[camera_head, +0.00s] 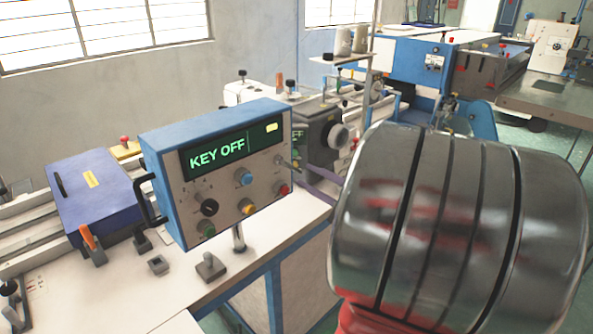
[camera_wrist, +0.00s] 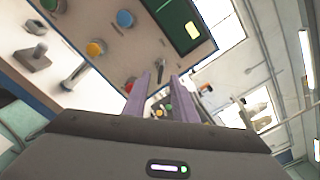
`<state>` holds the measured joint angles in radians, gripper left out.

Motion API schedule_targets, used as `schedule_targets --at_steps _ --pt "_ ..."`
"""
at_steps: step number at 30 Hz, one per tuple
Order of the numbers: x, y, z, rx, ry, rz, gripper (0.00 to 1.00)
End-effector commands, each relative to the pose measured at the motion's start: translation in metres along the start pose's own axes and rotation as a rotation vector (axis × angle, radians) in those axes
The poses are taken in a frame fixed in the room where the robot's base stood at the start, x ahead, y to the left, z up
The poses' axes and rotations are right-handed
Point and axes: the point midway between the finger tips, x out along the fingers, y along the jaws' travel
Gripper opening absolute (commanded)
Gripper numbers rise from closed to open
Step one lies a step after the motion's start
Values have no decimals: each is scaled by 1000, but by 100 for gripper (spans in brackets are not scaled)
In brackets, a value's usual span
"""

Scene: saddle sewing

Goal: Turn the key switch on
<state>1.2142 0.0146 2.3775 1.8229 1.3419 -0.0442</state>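The control box (camera_head: 215,172) has a blue frame and a grey face, and its display (camera_head: 232,147) reads "KEY OFF" in green letters. The key switch (camera_head: 280,160) is a small metal piece on the right of the face, below the display. It also shows in the wrist view (camera_wrist: 160,69). My gripper (camera_wrist: 160,78) has two purple fingers, parted, with the key switch showing in the gap at their tips. I cannot tell whether they touch it. In the head view the fingers (camera_head: 318,194) reach in from the right, partly hidden by my arm.
Close to the key are a red button (camera_head: 283,188), a blue knob (camera_head: 243,177) and a yellow knob (camera_head: 247,207). A black knob (camera_head: 209,207) and a green button (camera_head: 207,229) sit farther left. A sewing machine (camera_head: 325,133) stands behind the box.

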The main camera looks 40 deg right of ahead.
Motion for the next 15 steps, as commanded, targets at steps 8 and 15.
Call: schedule_targets --at_steps 8,15 --pt "34 1 0 1 -2 2 25" --pt "53 0 0 1 -1 1 25"
